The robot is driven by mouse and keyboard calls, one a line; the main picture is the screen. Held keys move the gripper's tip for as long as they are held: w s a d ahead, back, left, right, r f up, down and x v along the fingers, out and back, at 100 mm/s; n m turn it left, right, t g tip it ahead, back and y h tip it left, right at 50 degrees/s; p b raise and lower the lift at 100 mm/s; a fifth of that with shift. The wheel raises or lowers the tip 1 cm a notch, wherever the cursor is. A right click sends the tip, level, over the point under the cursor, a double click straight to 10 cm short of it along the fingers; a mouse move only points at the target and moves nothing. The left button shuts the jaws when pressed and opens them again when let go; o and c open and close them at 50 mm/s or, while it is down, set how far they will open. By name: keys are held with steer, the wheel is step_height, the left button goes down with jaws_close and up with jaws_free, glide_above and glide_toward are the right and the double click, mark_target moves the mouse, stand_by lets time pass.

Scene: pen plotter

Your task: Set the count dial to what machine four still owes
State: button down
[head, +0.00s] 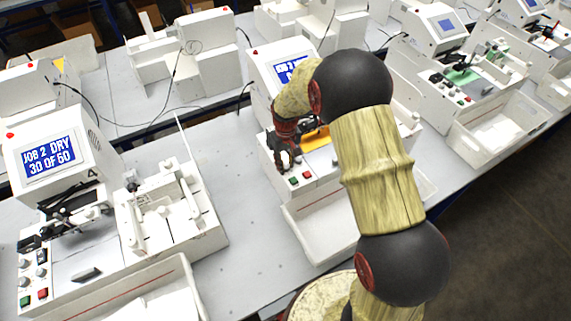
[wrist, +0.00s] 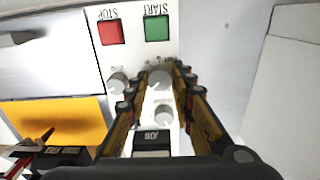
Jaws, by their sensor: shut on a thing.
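My gripper (wrist: 155,76) points down at the front panel of the middle machine (head: 268,62). In the wrist view its fingers stand on both sides of a pale round dial (wrist: 160,79), shut on it. The label beside this dial is too small to read. A second dial (wrist: 117,82) lies left of the fingers and a third (wrist: 164,116) between them, nearer the wrist. In the head view my gripper (head: 286,152) hides most of the panel.
A green START button (wrist: 157,28) and red STOP button (wrist: 110,33) sit beyond the dials. The left machine's screen (head: 50,157) reads JOB 2 DRY, 30 OF 50 or 60. A white tray (head: 340,225) lies before the middle machine. Bare bench (head: 240,250) shows between the machines.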

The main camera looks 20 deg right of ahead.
mark_target(286, 166)
steer(key=shift+m, duration=1.3)
steer(key=c, duration=1.5)
jaws_free()
step_height(286, 166, up, 12)
